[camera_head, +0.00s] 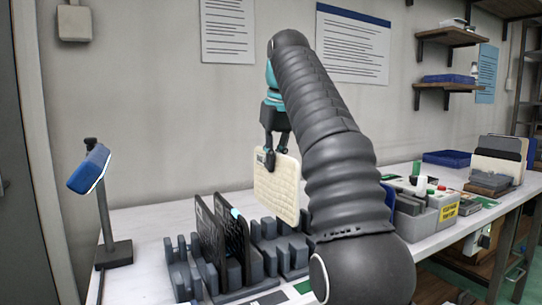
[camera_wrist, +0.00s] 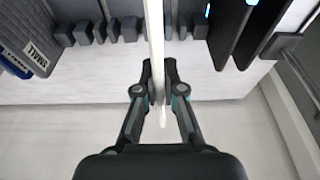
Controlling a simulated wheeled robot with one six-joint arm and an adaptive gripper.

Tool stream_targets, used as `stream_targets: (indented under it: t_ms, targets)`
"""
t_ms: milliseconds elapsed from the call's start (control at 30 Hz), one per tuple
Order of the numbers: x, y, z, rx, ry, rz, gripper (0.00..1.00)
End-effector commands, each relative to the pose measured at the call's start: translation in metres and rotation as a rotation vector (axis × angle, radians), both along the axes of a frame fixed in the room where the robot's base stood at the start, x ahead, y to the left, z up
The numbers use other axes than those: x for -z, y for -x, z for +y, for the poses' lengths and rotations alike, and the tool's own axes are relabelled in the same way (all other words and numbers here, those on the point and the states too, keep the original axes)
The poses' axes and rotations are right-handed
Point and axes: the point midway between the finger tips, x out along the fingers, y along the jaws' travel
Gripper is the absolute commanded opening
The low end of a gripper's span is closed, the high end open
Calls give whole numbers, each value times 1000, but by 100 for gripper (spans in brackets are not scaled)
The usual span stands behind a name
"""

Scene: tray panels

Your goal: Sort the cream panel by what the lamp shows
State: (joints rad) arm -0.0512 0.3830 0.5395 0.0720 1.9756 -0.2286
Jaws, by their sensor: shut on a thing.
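The cream panel (camera_head: 277,187) hangs upright and slightly tilted from my gripper (camera_head: 270,160), above the grey slotted racks. A small dark mark shows near its upper left corner. In the wrist view the panel (camera_wrist: 154,35) is seen edge-on between the fingers of my gripper (camera_wrist: 158,88), which is shut on it. The lamp (camera_head: 90,168) has a blue head on a dark stand at the left of the table, apart from the panel. A pale strip shows along the edge of its head; I cannot tell what it shows on the panel.
Two dark panels (camera_head: 232,243) stand in a grey slotted rack (camera_head: 183,270), left of the held panel. Another grey rack (camera_head: 290,252) is below it. A grey box with a yellow label (camera_head: 448,212) and a blue tray (camera_head: 447,158) are at right. Bare table lies by the lamp.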

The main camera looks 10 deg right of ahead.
Motion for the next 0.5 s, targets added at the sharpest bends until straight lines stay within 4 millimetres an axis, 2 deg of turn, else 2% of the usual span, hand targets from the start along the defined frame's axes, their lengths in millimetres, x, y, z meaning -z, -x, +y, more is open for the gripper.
stream_targets:
  t_ms: [167,500]
  targets:
    - [8,1,1,-2,0,1,0]
    - [38,1,0,1,0,2,0]
